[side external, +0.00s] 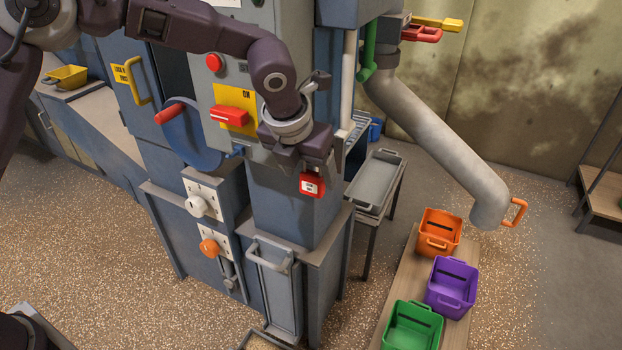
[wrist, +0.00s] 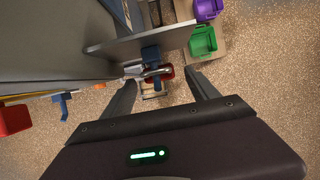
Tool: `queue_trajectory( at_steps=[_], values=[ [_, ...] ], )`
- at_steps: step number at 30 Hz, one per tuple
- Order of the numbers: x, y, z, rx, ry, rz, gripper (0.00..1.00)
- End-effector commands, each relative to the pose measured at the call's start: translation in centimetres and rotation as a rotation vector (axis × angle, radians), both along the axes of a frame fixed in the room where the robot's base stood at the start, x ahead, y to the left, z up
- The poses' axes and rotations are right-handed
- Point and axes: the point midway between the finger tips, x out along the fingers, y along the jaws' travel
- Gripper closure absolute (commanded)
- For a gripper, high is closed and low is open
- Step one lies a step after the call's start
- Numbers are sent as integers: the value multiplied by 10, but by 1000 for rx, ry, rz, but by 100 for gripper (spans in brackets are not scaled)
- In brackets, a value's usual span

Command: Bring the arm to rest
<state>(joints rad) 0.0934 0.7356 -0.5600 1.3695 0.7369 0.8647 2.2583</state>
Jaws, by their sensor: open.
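My gripper (side external: 316,152) is in front of the blue elevator housing, beside its grey control panel (side external: 205,75). In the wrist view its two fingers (wrist: 162,78) are spread apart. A red padlock (side external: 311,185) with a white label hangs just below the fingers in the side view. In the wrist view the padlock (wrist: 166,72) and its metal shackle show between the fingertips, at a blue bracket (wrist: 151,54). I cannot tell whether a finger touches it.
A red handle (side external: 229,116) on a yellow plate and a blue wheel (side external: 188,138) are close to my gripper. A grey chute (side external: 435,130) slopes down at right. Orange (side external: 439,231), purple (side external: 451,286) and green (side external: 412,326) bins stand on a board. Grain covers the floor.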

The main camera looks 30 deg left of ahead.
Motion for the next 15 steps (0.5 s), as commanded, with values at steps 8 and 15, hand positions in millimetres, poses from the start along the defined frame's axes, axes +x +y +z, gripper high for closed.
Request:
queue_trajectory(
  at_steps=[8,15],
  values=[
    [-14,0,33,0,1,1,31],
    [-46,31,70,-72,-32,299,31]
  ],
)
